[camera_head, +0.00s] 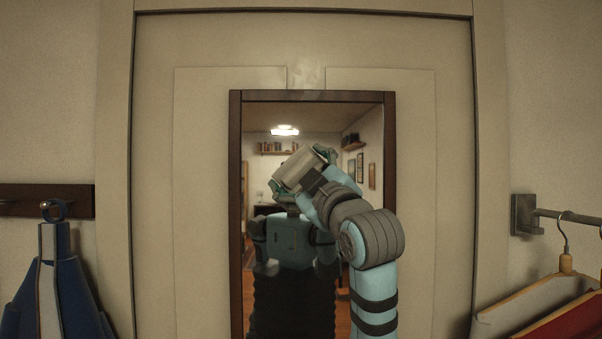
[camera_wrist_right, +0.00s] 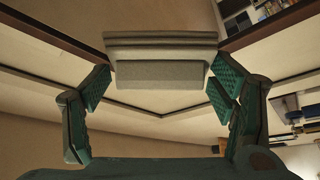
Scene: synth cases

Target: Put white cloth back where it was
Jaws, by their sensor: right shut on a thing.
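The white cloth (camera_head: 299,167) shows as a pale folded pad in front of the mirror (camera_head: 237,210), at the upper middle of the head view. My right gripper (camera_head: 303,172) is shut on it and holds it up near the glass; whether the cloth touches the glass cannot be told. In the right wrist view the cloth (camera_wrist_right: 160,75) lies between the two green finger pads of the right gripper (camera_wrist_right: 160,92), its layered edge uppermost. My arm hides part of the mirror. My left gripper does not show directly.
The dark-framed mirror is set in a pale panelled door (camera_head: 430,150) and reflects my body and the room. A blue garment (camera_head: 80,285) hangs from a dark hook rail (camera_head: 75,200) at left. Hangers with clothes (camera_head: 565,320) hang from a rail (camera_head: 560,214) at right.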

